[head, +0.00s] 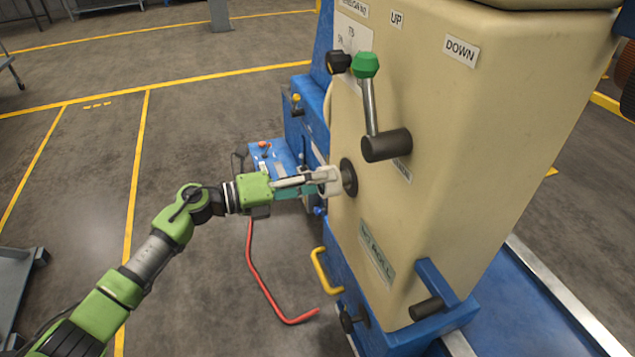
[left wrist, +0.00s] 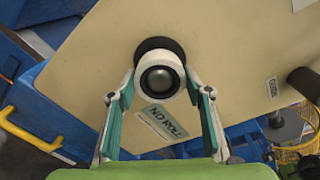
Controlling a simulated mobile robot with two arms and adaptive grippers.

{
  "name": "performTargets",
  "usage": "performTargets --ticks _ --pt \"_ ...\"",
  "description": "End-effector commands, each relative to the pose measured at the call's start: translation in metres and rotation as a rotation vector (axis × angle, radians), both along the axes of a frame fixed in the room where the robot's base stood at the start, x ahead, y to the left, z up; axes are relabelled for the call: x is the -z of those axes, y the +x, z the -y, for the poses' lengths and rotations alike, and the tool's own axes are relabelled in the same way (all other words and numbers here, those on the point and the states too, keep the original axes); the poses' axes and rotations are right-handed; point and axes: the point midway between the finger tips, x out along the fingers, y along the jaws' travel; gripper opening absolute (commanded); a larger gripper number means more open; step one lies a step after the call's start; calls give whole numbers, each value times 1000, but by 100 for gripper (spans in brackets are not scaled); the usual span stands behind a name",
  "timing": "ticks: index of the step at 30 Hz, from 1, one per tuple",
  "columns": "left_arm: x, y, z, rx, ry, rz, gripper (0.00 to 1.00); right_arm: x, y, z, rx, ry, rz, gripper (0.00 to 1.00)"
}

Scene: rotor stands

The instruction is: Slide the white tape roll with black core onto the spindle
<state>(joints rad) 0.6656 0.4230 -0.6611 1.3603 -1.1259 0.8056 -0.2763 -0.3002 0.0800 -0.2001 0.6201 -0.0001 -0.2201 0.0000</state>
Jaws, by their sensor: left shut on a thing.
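My left gripper (head: 322,182) reaches in from the left to the beige machine's face. It is shut on the white tape roll (head: 331,175), its fingers on either side of the rim. In the left wrist view the roll (left wrist: 160,99) is a white ring with a dark centre and a shiny rounded grey middle. I cannot tell core from spindle end there. A black round flange (head: 349,178) sits on the machine's face right behind the roll, and its edge (left wrist: 158,42) shows above the ring. The spindle's shaft is hidden. My right gripper is not in view.
A green-knobbed lever (head: 366,64) on a black hub (head: 386,145) juts out above and right of the roll. A "ND ROLL" label (left wrist: 166,121) lies below. A yellow handle (head: 319,271) and a red bar (head: 262,286) stand lower left. Open floor lies left.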

Motion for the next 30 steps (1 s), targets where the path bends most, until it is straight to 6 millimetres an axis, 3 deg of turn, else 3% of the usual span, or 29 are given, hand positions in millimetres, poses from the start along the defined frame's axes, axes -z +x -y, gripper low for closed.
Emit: performTargets --ticks 30 --pt "1 7 20 -1 0 0 27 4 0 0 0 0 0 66"
